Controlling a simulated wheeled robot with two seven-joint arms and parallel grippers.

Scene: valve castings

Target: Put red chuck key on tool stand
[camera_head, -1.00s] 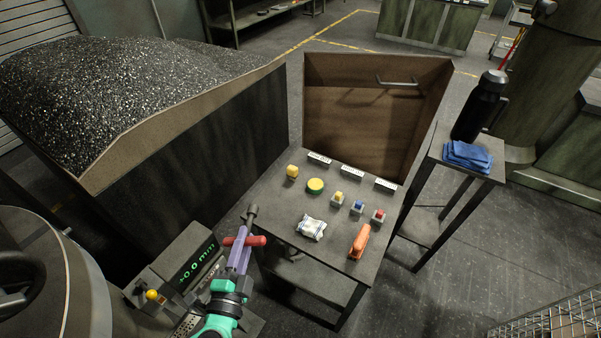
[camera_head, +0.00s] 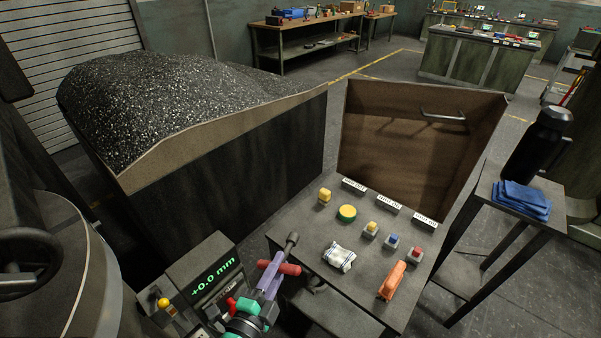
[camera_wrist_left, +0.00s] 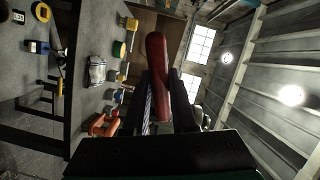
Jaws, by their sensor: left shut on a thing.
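The red chuck key (camera_head: 289,268) has a red cross handle and a grey shaft. My left gripper (camera_head: 271,276) is shut on it, beside the left edge of a dark grey table (camera_head: 310,245). The shaft points up and toward the table in the head view. In the left wrist view the red handle (camera_wrist_left: 157,70) stands between the two dark fingers (camera_wrist_left: 161,105). Three small grey blocks with yellow (camera_head: 370,228), blue (camera_head: 391,241) and red (camera_head: 415,254) tops stand on the table. I cannot tell which item is the tool stand. My right gripper is out of view.
The table also holds a yellow block (camera_head: 324,196), a round yellow-green piece (camera_head: 346,213), a white packet (camera_head: 339,257), an orange tool (camera_head: 392,281) and white label plates (camera_head: 388,202). A readout box (camera_head: 215,275) is left of my gripper. A bottle (camera_head: 537,145) stands at right.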

